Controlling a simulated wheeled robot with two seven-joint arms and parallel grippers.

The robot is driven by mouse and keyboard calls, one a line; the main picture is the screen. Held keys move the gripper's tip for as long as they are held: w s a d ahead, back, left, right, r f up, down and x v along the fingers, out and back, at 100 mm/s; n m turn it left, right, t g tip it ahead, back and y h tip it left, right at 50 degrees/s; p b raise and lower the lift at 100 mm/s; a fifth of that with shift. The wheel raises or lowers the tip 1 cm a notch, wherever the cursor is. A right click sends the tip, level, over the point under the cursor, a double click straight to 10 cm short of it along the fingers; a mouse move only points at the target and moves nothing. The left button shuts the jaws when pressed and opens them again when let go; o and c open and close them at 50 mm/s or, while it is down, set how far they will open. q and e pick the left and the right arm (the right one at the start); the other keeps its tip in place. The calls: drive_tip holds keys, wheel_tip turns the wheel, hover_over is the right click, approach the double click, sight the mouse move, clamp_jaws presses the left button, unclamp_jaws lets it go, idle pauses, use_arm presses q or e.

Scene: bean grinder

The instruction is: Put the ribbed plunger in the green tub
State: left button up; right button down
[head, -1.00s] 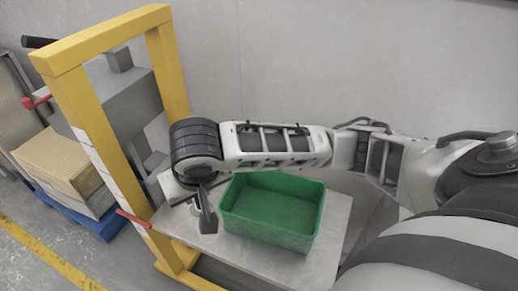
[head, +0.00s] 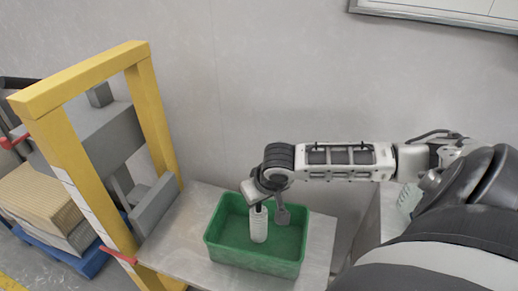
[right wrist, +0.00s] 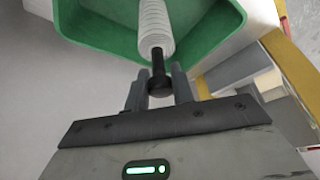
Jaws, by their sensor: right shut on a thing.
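The ribbed plunger (head: 259,226) is a pale ribbed cylinder with a black stem and knob. It hangs roughly upright within the outline of the green tub (head: 255,263); I cannot tell whether it touches the tub floor. My right gripper (head: 269,207) is shut on the plunger's upper end. In the right wrist view, the gripper's fingers (right wrist: 158,88) are on either side of the black knob, with the ribbed body (right wrist: 153,25) beyond, against the green tub (right wrist: 90,28). My left gripper is not in view.
The tub stands on a grey metal table (head: 180,240). A yellow frame (head: 160,110) with a grey machine (head: 95,135) stands left of it. Stacked boxes (head: 40,205) on a blue pallet are at the far left. A wall is behind.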

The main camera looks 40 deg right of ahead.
sight(260, 207)
drive_tip(key=shift+f, duration=2.05)
drive_tip(key=c, duration=1.2)
unclamp_jaws()
drive_tip(key=p+v, duration=0.1)
drive_tip(key=v, duration=1.1)
